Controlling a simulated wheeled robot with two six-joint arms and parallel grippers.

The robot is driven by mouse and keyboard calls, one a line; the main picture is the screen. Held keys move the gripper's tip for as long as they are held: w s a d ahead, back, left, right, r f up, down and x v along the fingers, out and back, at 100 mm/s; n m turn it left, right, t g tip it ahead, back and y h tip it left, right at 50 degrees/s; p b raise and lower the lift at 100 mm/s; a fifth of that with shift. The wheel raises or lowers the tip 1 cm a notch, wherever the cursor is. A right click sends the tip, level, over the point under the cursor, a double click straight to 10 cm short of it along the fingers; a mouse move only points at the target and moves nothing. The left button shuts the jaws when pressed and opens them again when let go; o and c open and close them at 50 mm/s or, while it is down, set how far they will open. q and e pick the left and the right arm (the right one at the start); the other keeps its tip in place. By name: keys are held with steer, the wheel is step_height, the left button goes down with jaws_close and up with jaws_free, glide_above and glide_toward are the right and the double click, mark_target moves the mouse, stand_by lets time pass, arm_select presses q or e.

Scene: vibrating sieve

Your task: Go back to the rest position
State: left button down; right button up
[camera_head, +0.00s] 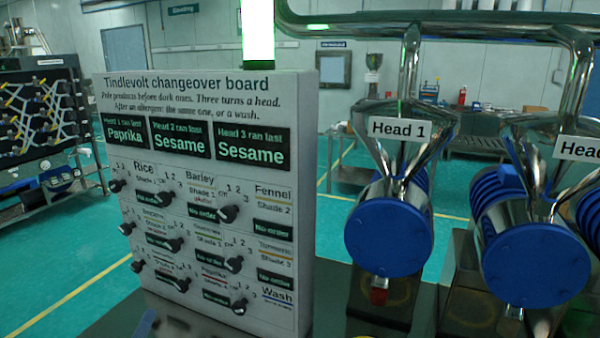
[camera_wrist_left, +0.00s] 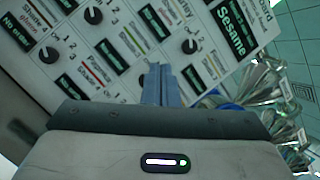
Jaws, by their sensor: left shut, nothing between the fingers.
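My left gripper (camera_wrist_left: 164,72) shows in the left wrist view, its grey fingers shut together with nothing between them. It points at the face of the white changeover board (camera_head: 303,180), whose knobs and labels fill the top of that view (camera_wrist_left: 128,42). I cannot tell how far the fingertips are from the board. The board stands upright there, with black knobs and dark display labels such as Paprika and Sesame. My right gripper is in neither view.
To the right of the board hang shiny metal heads with blue round covers, Head 1 (camera_head: 388,238) and another (camera_head: 533,265). A lit green-white column (camera_head: 258,35) rises behind the board. A rack (camera_head: 40,115) stands at the far left, with open green floor (camera_head: 60,265) before it.

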arm_select(q)
steer(key=s+a+f+n+g+y, duration=0.4)
steer(key=f+n+y, duration=0.1)
steer(key=n, duration=0.5)
steer(key=s+a+f+n+g+y, duration=0.35)
steer(key=f+n+y, duration=0.2)
steer(key=n, duration=0.45)
steer(key=s+d+f+n+g+h, duration=0.3)
steer(key=s+d+f+g, duration=0.2)
steer(key=s+f, duration=0.3)
steer(key=s+d+f+n+g+h, duration=0.35)
steer(key=s+d+f+g, duration=0.2)
steer(key=s, duration=0.45)
steer(key=a+f+g, duration=0.1)
steer(key=a+f, duration=0.1)
steer(key=f, duration=1.3)
steer(key=a+f, duration=0.2)
steer(key=f, duration=1.3)
steer(key=s+f+g, duration=0.1)
steer(key=s+f, duration=1.7)
steer(key=shift+s+a+f+n+y, duration=0.2)
steer(key=shift+a+f+n+y, duration=0.15)
steer(key=shift+a, duration=0.1)
